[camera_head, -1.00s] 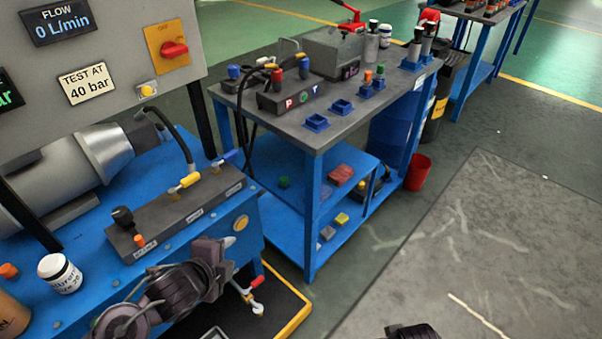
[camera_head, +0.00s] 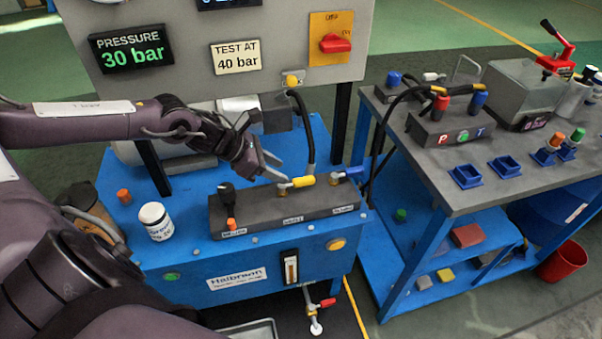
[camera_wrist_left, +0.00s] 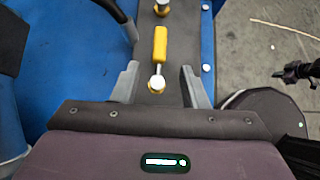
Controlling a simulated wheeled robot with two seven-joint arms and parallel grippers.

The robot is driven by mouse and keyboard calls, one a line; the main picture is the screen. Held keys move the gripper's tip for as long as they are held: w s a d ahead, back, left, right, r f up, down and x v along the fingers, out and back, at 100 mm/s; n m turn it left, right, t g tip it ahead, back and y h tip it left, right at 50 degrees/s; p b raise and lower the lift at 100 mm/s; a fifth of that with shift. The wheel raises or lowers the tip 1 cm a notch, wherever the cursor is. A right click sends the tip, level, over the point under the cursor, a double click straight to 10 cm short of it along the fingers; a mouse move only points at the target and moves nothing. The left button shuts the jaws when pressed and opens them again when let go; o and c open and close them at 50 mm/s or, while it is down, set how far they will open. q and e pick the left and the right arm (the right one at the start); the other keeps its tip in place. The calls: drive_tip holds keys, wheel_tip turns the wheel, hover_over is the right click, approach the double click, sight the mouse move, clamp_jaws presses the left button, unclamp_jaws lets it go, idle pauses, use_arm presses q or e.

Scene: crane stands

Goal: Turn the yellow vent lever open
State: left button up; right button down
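The yellow vent lever (camera_head: 302,181) sits on top of the grey valve block (camera_head: 262,208), its handle lying along the block and pointing right. In the left wrist view the yellow lever (camera_wrist_left: 160,44) lies ahead of the fingers, with its pivot end closest and roughly centred between them. My left gripper (camera_head: 270,167) is open and empty, just left of the lever's pivot end. Its two spread fingers (camera_wrist_left: 160,84) show clearly in the wrist view, with no clear contact on the lever. A dark shape at that view's right edge may be my right gripper.
A black knob (camera_head: 226,193) and an orange cap (camera_head: 231,224) stand left on the block; a blue lever (camera_head: 347,175) is at its right end. A black hose (camera_head: 308,130) rises behind the lever. A white bottle (camera_head: 155,221) stands left. The panel reads pressure 30 bar.

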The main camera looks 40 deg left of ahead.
sight(298, 179)
use_arm(q)
drive_tip(key=shift+x, duration=3.4)
drive_tip(key=shift+w, duration=0.1)
clamp_jaws()
